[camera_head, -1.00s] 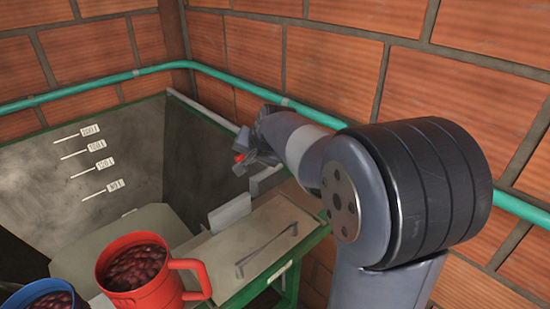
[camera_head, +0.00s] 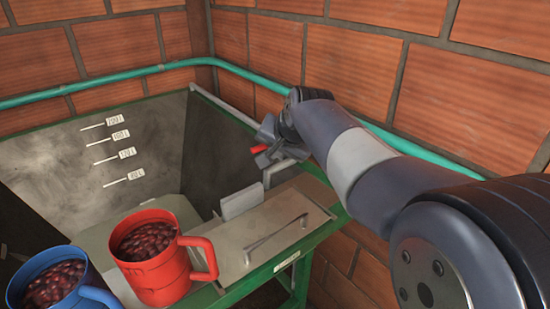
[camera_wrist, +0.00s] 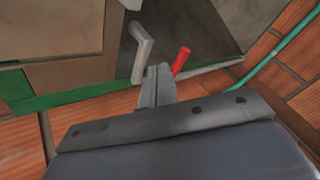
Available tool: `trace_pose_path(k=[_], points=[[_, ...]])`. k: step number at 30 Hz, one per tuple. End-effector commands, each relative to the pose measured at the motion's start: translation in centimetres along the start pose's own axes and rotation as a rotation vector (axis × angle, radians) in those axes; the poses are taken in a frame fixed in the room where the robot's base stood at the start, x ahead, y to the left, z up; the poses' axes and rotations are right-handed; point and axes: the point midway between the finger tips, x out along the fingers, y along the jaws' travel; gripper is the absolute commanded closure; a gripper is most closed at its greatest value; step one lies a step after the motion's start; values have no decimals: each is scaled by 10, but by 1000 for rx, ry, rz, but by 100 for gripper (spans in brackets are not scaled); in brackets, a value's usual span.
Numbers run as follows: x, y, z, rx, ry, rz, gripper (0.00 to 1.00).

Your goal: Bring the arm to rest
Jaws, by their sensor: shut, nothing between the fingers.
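My gripper (camera_head: 262,157) is at the end of my arm, which reaches in from the right in the head view. It is above the right rim of the green-edged hopper. In the wrist view my gripper (camera_wrist: 157,72) shows its fingers together with nothing between them. A small red-handled lever (camera_head: 258,149) shows right by the gripper, and its red grip (camera_wrist: 181,60) is just right of the fingers in the wrist view. I cannot tell whether they touch.
A red mug (camera_head: 160,262) and a blue mug (camera_head: 58,285), both full of red cherries, stand at the lower left. A metal plate with a handle (camera_head: 276,238) lies in front of the hopper (camera_head: 60,165). A teal pipe (camera_head: 340,107) runs along the brick walls.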

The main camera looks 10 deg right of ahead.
Motion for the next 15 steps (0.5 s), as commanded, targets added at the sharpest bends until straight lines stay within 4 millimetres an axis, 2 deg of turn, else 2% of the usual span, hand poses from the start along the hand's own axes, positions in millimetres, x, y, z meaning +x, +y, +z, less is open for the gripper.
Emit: trace_pose_path(k=[3,6,15], points=[[-17,-5,3,-1,2,-2,100],[-26,-7,5,-2,0,-1,100],[-32,-8,6,0,-2,1,100]])
